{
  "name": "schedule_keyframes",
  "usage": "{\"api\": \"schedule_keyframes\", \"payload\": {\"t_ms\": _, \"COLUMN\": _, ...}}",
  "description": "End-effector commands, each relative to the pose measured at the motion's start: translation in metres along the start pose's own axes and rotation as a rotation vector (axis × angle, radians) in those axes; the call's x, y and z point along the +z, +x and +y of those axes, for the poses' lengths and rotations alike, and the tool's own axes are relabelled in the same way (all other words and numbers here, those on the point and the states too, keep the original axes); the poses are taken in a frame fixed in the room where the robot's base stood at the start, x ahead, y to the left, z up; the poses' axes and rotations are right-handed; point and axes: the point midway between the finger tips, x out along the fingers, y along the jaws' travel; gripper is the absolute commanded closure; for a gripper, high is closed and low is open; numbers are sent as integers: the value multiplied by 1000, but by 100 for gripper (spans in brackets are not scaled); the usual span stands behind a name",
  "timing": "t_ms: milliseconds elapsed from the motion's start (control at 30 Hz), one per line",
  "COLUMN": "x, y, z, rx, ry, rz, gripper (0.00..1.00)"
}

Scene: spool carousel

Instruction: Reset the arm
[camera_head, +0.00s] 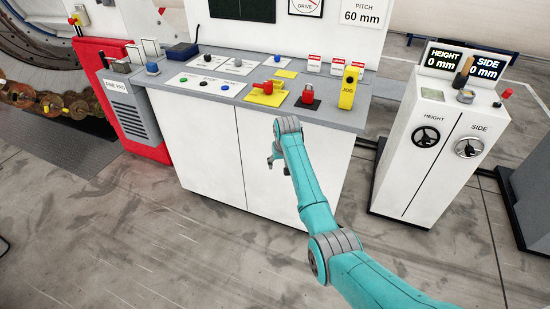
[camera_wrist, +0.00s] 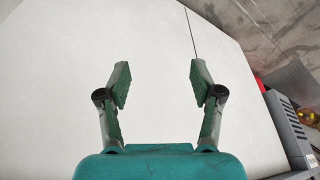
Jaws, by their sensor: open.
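My teal arm reaches up from the lower right in the head view. My gripper (camera_head: 275,162) is in front of the white cabinet doors of the control console (camera_head: 210,150), below its grey top edge. In the wrist view my gripper (camera_wrist: 159,85) is open, its two dark fingers wide apart. Nothing is between the fingers; the plain white cabinet front lies beyond them. The arm partly hides the cabinet's right door.
The console top carries buttons, a red valve handle on a yellow plate (camera_head: 267,94), a red padlock-like part (camera_head: 307,97) and a yellow JOG control (camera_head: 348,88). Floor in front is clear.

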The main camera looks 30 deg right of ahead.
Motion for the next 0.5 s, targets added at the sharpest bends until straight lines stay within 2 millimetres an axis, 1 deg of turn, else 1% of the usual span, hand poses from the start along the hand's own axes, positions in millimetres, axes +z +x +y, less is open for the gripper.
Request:
{"api": "schedule_keyframes", "payload": {"t_ms": 167, "x": 0, "y": 0, "z": 0, "rx": 0, "ry": 0, "rz": 0, "gripper": 34}}
{"api": "schedule_keyframes", "payload": {"t_ms": 267, "x": 4, "y": 4, "z": -1, "rx": -1, "ry": -1, "rz": 3, "gripper": 34}}
{"api": "schedule_keyframes", "payload": {"t_ms": 367, "x": 18, "y": 18, "z": -4, "rx": -3, "ry": -7, "rz": 17, "gripper": 34}}
{"api": "schedule_keyframes", "payload": {"t_ms": 467, "x": 44, "y": 40, "z": -10, "rx": -7, "ry": -18, "rz": 47, "gripper": 34}}
{"api": "schedule_keyframes", "payload": {"t_ms": 500, "x": 56, "y": 50, "z": -13, "rx": -10, "ry": -23, "rz": 64, "gripper": 34}}
